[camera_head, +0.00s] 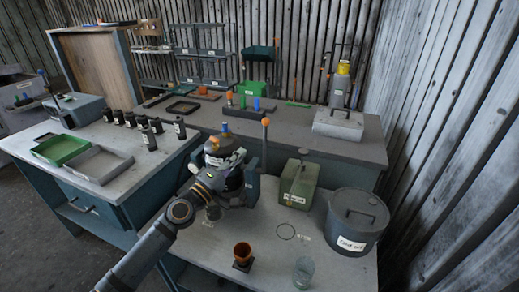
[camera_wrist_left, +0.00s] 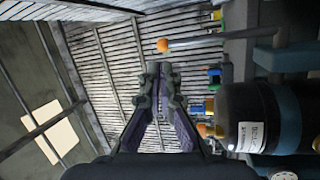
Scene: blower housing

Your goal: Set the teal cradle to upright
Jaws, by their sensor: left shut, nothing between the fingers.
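The teal cradle (camera_head: 251,182) stands on the near bench, with a black labelled bottle (camera_head: 233,180) in it. My arm hides part of both. A lever with an orange ball (camera_head: 265,122) rises on the cradle's right side. In the left wrist view the cradle (camera_wrist_left: 285,57) and the bottle (camera_wrist_left: 262,115) are at the right, and the lever's orange ball (camera_wrist_left: 163,45) is beyond the fingertips. My left gripper (camera_head: 238,156) is shut and empty, in front of the cradle's upper part; its fingers (camera_wrist_left: 157,72) show in the wrist view. I cannot tell the cradle's exact tilt. My right gripper is not in view.
A green case (camera_head: 298,184) and a grey lidded bin (camera_head: 356,222) stand right of the cradle. Green (camera_head: 61,149) and grey (camera_head: 100,166) trays lie on the left bench.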

